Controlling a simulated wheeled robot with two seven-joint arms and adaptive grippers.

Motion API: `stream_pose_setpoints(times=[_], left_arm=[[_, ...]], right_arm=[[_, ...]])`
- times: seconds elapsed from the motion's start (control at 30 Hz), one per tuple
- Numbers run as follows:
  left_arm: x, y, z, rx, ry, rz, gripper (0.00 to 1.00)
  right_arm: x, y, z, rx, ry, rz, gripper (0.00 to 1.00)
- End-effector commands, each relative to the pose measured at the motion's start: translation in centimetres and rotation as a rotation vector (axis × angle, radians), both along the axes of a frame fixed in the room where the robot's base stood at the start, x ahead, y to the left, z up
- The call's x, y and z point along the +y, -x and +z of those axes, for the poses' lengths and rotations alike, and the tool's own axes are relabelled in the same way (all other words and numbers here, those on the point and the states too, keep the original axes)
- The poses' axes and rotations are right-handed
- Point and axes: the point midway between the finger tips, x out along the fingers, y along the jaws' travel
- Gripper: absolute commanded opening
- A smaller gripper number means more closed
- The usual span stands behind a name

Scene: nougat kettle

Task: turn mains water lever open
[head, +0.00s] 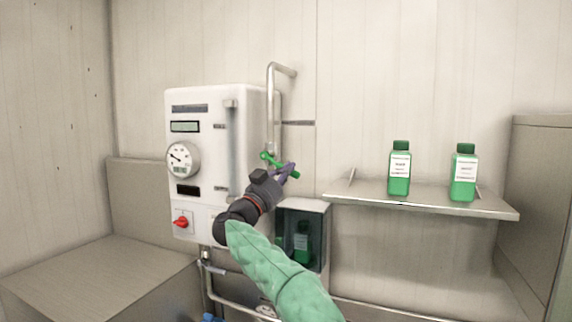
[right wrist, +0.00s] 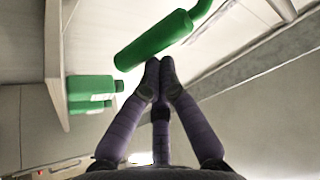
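The green lever (head: 270,158) sits on the steel pipe (head: 271,110) beside the white control box, slanting down to the right. In the right wrist view it is a thick green bar (right wrist: 150,45) just beyond my fingertips. My right gripper (head: 288,172) reaches up to the lever's right end, its purple fingers partly overlapping it. In the right wrist view the gripper's (right wrist: 158,75) fingertips meet, with nothing seen between them. The tips are at or very near the lever's underside; I cannot tell if they touch it. My left gripper is not in view.
The white control box (head: 205,145) has a gauge and a red knob (head: 181,222). A dark-fronted case (head: 316,210) hangs below the lever. A steel shelf (head: 430,199) at right holds two green bottles (head: 399,170) (head: 464,175). A metal counter (head: 95,270) is at left.

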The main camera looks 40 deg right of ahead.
Motion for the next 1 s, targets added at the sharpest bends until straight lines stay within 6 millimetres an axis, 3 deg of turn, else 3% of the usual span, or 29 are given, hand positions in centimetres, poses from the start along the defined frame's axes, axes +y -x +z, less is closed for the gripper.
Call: stream_pose_setpoints(times=[0.37, 1.0], left_arm=[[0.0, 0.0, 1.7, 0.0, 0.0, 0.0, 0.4], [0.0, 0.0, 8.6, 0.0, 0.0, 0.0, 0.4]], right_arm=[[0.9, -1.7, -2.9, -0.314, -0.166, 0.003, 0.0], [2.8, -5.3, -5.7, -0.81, -0.421, 0.003, 0.0]])
